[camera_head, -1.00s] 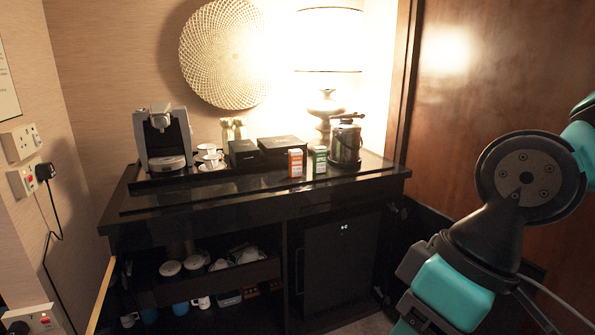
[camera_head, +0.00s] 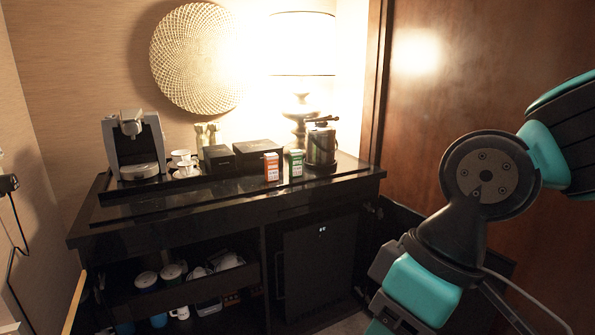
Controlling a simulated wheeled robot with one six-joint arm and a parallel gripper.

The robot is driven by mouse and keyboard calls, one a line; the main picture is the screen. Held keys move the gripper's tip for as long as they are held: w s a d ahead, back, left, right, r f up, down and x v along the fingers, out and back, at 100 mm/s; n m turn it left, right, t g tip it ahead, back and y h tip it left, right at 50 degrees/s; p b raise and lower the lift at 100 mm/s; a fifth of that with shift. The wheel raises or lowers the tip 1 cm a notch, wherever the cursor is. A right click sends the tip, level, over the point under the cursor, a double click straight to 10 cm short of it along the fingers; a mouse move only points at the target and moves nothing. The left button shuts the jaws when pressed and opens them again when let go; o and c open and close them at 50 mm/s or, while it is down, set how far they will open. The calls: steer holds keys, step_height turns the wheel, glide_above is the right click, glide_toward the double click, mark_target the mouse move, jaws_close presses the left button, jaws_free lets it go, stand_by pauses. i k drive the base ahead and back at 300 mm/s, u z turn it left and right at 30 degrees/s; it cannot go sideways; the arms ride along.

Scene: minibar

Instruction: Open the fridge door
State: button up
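The fridge door (camera_head: 320,262) is a dark, flat panel in the lower right part of the black cabinet. It looks closed, with small light marks near its top. A thin vertical handle-like bar (camera_head: 280,275) shows at its left edge, but it is very dark. My arm, black and teal, fills the right side of the view. My gripper's fingertips are not visible in the head view, so its distance from the door and its state do not show.
An open shelf (camera_head: 190,292) with cups is left of the fridge. A brown wood panel (camera_head: 480,75) stands at right.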

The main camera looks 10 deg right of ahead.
mark_target(317, 255)
steer(key=u, duration=0.55)
steer(key=i, duration=1.25)
steer(key=z, duration=0.65)
